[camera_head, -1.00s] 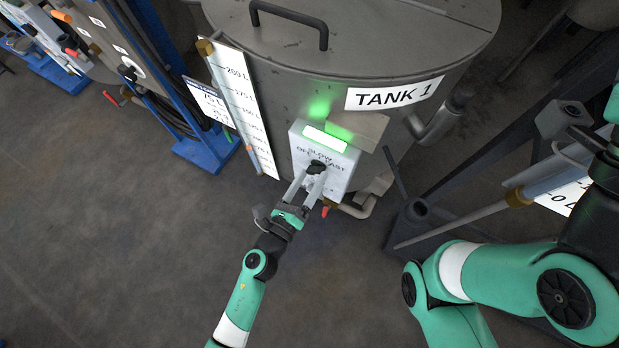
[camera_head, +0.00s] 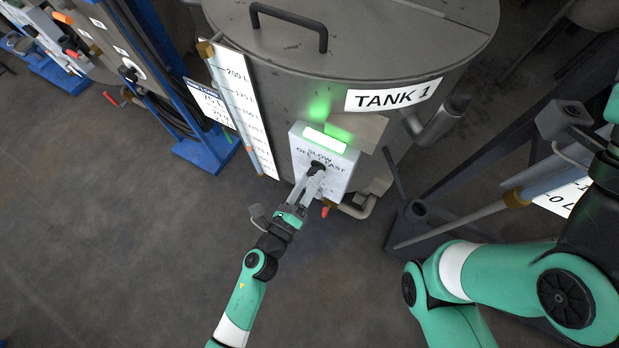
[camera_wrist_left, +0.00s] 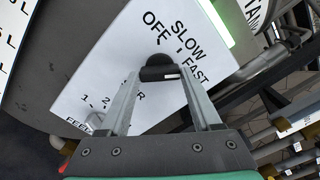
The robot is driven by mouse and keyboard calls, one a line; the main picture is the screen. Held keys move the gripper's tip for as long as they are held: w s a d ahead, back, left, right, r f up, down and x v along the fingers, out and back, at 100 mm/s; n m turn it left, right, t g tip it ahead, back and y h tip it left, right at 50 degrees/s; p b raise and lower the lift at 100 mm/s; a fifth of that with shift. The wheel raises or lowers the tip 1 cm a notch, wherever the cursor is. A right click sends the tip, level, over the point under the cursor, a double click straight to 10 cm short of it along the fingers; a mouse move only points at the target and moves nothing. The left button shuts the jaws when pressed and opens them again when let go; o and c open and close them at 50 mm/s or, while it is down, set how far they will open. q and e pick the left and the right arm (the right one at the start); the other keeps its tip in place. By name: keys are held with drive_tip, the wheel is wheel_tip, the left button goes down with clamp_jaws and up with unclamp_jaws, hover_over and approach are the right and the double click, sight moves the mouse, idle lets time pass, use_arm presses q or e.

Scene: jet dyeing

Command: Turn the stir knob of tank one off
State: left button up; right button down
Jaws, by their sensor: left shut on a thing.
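Tank 1 (camera_head: 290,80) is a large grey metal tank with a "TANK 1" label. A white control box (camera_head: 334,178) on its front carries a lit green lamp (camera_head: 325,139) and a dial printed OFF, SLOW and FAST. The dark stir knob (camera_head: 317,168) sits below these words; it also shows in the left wrist view (camera_wrist_left: 158,73). My left gripper (camera_head: 316,171) is shut on the knob, its fingertips at either side. The knob's exact setting is hard to read.
A level scale (camera_head: 240,105) stands left of the box. An orange-red handle (camera_head: 324,212) and a pipe lie just below it. A dark frame (camera_head: 430,215) with rods stands at the right, near my right arm. The floor at front left is clear.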

use_arm(q)
drive_tip(key=n+p, duration=0.1)
drive_tip(key=n, duration=0.3)
drive_tip(key=shift+r+n, duration=0.1)
drive_tip(key=shift+n, duration=0.2)
drive_tip(key=n+p, duration=0.1)
drive_tip(key=n, duration=0.3)
drive_tip(key=shift+n, duration=0.3)
drive_tip(key=n+p, duration=0.1)
drive_tip(key=n, duration=0.4)
drive_tip(key=shift+p, duration=0.35)
drive_tip(key=shift+n+p, duration=0.4)
drive_tip(key=shift+n, duration=1.3)
drive_tip(key=o, duration=1.4)
